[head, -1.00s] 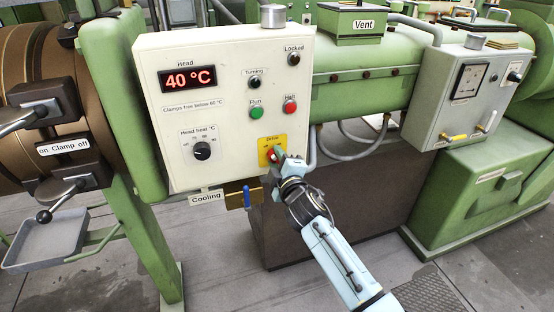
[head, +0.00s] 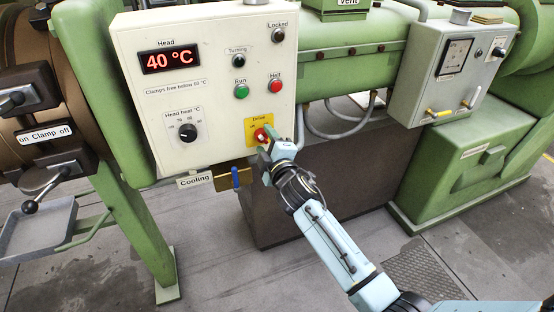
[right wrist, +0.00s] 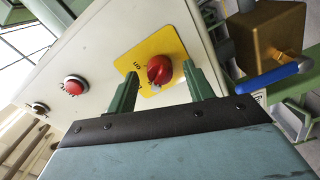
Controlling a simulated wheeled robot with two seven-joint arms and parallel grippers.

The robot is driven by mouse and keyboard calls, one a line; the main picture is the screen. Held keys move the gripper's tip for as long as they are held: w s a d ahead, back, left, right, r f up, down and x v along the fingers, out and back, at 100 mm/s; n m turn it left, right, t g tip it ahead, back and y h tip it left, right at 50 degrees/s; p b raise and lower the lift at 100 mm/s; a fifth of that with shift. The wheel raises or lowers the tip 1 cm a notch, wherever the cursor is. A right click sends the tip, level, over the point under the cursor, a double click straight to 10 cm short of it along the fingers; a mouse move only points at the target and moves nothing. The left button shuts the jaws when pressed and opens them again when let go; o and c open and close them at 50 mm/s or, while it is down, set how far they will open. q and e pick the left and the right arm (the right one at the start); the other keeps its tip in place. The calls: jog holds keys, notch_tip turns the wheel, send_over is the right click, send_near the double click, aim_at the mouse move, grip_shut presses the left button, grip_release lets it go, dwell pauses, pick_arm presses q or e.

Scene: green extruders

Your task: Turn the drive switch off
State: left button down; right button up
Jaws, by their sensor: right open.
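The drive switch (head: 261,134) is a red rotary knob on a yellow plate, at the lower right of the white control panel (head: 215,60). In the right wrist view the red knob (right wrist: 160,69) sits on its yellow plate (right wrist: 140,50), with a white mark on its lower edge. My right gripper (head: 267,149) is at the panel's lower right corner, just below the switch. Its two green fingers (right wrist: 160,91) are open, one on either side of the knob in the picture. I cannot tell whether they touch it. My left gripper is not in view.
A blue-handled cooling valve (head: 235,178) hangs close below the panel. The red Halt button (head: 275,87) and green Run button (head: 241,92) are above the switch. Grey pipes and a second box (head: 450,70) are to the right. The floor in front is clear.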

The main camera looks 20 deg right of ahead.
jog(key=s, duration=1.2)
jog(key=shift+d, duration=0.2)
jog(key=shift+w+f, duration=0.1)
jog(key=s+d+f+m+g+b, duration=0.1)
jog(key=s+f+m+g, duration=0.3)
jog(key=f, duration=0.9)
jog(key=s+d+f+g, duration=0.15)
jog(key=s+f, duration=0.45)
jog(key=f, duration=0.7)
jog(key=s+f+m+g+b, duration=0.15)
jog(key=s+f+g, duration=0.25)
jog(key=f, duration=0.8)
jog(key=s+d+f+m+g, duration=0.1)
jog(key=s+f+m+g, duration=0.1)
jog(key=s+f, duration=0.4)
jog(key=s+d+f+m+g+b, duration=0.1)
jog(key=s+f, duration=0.5)
jog(key=s, duration=0.9)
jog(key=s+d+f+m+g, duration=0.1)
jog(key=s+f+m+g, duration=0.2)
jog(key=s+f, duration=0.3)
jog(key=s+g, duration=0.1)
jog(key=s, duration=0.4)
jog(key=shift+s+d+f+m+h, duration=0.25)
jog(key=shift+s+d+m+h, duration=0.05)
jog(key=shift+d+m, duration=0.1)
jog(key=shift+g, duration=0.25)
